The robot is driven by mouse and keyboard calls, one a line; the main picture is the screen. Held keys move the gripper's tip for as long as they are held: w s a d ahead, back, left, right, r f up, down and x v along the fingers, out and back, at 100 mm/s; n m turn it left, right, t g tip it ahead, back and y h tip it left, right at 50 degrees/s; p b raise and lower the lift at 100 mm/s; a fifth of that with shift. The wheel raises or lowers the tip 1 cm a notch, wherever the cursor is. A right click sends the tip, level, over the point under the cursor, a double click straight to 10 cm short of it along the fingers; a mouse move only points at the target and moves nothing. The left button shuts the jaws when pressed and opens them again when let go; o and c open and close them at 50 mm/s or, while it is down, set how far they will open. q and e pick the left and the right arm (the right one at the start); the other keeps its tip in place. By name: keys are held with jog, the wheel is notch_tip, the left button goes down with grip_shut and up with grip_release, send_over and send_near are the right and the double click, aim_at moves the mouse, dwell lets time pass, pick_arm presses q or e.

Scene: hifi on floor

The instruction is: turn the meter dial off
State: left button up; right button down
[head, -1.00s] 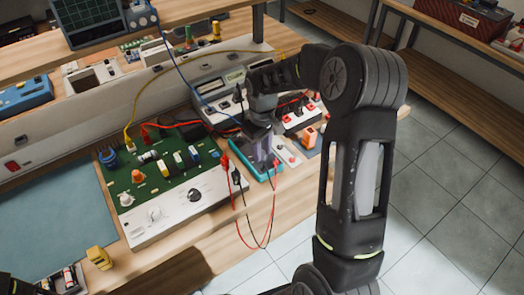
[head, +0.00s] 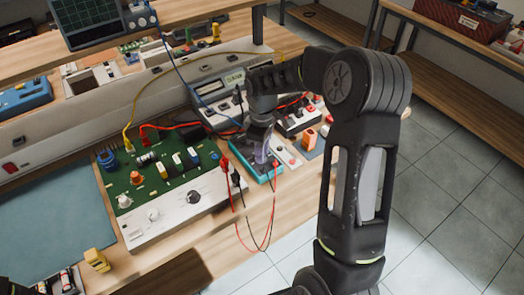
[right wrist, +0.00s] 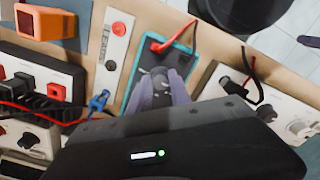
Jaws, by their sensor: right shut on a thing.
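The meter (head: 240,156) is a teal-cased handheld unit lying on the bench, with red and black leads at its near end. My right gripper (head: 262,160) comes down over it from above and covers much of its face. In the right wrist view the meter's teal rim (right wrist: 133,72) shows around the grey fingers. The right gripper (right wrist: 160,80) is shut on the small dark dial (right wrist: 158,72) on the meter's face. The dial's pointer and markings are too small and hidden to read. My left gripper does not show; only a dark part sits in the lower left corner.
A green circuit board panel (head: 188,212) with knobs stands left of the meter. A bench instrument (head: 212,88) and a socket strip (head: 300,122) stand behind it. Red and black leads (head: 272,212) hang over the bench's front edge. A yellow block (head: 97,259) lies at the front left.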

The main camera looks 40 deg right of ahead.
jog(key=c, duration=1.2)
grip_release()
notch_tip(320, 180, up, 8)
jog(key=shift+f+b, duration=0.1)
jog(key=shift+b, duration=0.5)
